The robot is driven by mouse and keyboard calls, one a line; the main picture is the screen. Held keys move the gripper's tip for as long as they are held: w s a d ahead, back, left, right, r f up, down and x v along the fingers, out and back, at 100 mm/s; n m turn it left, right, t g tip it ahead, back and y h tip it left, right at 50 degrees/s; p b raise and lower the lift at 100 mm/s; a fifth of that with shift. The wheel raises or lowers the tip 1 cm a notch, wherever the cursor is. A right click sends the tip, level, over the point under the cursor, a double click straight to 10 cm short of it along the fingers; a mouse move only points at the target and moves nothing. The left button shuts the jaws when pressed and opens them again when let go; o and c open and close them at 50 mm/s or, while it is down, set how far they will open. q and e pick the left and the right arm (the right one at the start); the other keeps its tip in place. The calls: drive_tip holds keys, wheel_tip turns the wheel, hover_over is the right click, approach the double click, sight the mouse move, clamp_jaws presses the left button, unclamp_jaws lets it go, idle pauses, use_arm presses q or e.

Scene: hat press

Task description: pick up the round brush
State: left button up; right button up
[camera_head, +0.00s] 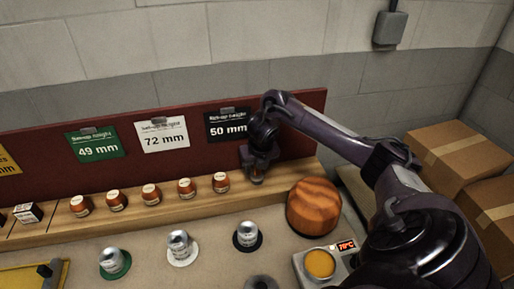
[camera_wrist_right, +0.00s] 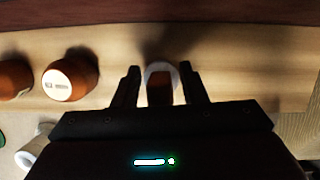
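The round brush (camera_wrist_right: 160,88) appears to be the small brown piece with a pale rounded rim between the fingers of my right gripper (camera_wrist_right: 161,84) in the right wrist view. Narrow gaps seem to show on both sides of it, so the gripper looks open around it. In the head view my right gripper (camera_head: 257,176) reaches down to the wooden shelf, right of the row of brown jars, and mostly hides the brush. My left gripper is not in view.
Several brown jars with pale lids (camera_head: 221,182) stand on the shelf (camera_head: 285,173) left of my right gripper. A wooden hat block (camera_head: 314,206) and a heater reading 76°C (camera_head: 340,262) are nearby. A red backboard (camera_head: 190,165) with signs rises behind.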

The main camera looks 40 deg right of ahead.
clamp_jaws()
drive_tip(key=shift+r, duration=0.1)
wheel_tip(320, 180, up, 20)
drive_tip(key=p, duration=1.1)
